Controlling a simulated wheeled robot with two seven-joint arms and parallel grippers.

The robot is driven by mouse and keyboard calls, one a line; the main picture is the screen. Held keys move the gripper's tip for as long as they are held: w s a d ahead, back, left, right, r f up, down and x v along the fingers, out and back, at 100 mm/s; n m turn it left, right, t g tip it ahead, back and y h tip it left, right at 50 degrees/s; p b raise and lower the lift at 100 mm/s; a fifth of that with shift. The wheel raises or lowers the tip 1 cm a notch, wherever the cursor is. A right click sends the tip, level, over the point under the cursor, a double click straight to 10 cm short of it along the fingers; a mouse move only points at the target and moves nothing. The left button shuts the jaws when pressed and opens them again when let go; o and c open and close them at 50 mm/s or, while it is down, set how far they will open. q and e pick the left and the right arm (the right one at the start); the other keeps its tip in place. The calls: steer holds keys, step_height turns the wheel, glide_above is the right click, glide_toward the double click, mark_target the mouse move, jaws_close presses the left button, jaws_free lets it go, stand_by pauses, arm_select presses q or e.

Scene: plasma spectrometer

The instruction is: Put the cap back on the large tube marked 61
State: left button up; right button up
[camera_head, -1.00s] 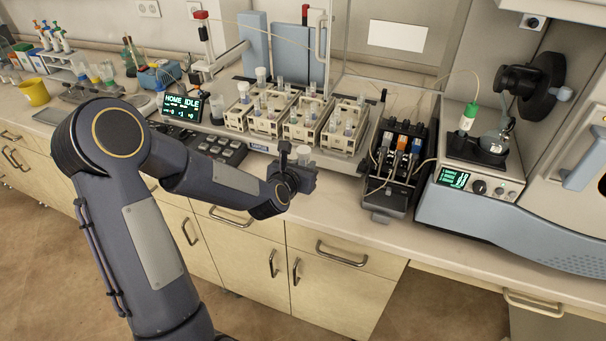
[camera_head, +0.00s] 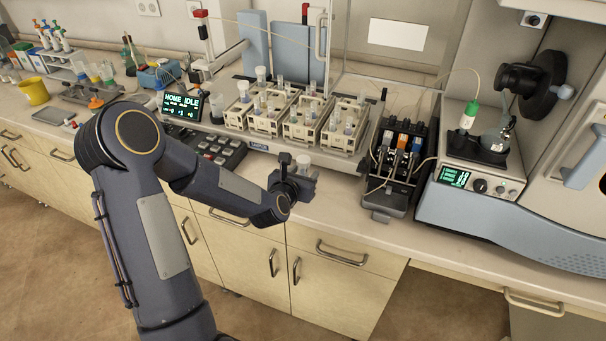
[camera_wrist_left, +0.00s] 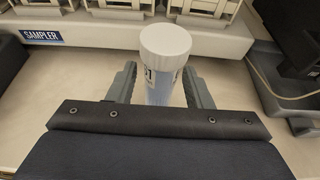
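A large clear tube with a white ribbed cap on top (camera_wrist_left: 165,60) stands upright in the left wrist view. Part of a dark number, ending in 1, shows on its label. Its lower end is hidden behind my gripper's body. My left gripper (camera_wrist_left: 160,85) has one finger on each side of the tube, with a gap visible at least on the left, so it looks open around it. In the head view my left gripper (camera_head: 296,180) is over the front of the bench, and the white cap (camera_head: 303,160) shows just behind it. My right gripper is not in view.
The sampler with several tube racks (camera_head: 268,122) is right behind the tube. A pump with coloured cassettes (camera_head: 400,165) stands to the right. A keypad (camera_head: 215,148) and a display (camera_head: 181,106) are to the left. An orange-topped item (camera_head: 95,103) lies farther left.

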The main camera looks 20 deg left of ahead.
arm_select(q)
steer(key=shift+r, duration=0.25)
steer(key=shift+s, duration=0.35)
steer(key=b+v, duration=0.1)
steer(key=v, duration=1)
steer(key=shift+s+d+r, duration=0.1)
steer(key=shift+s, duration=0.05)
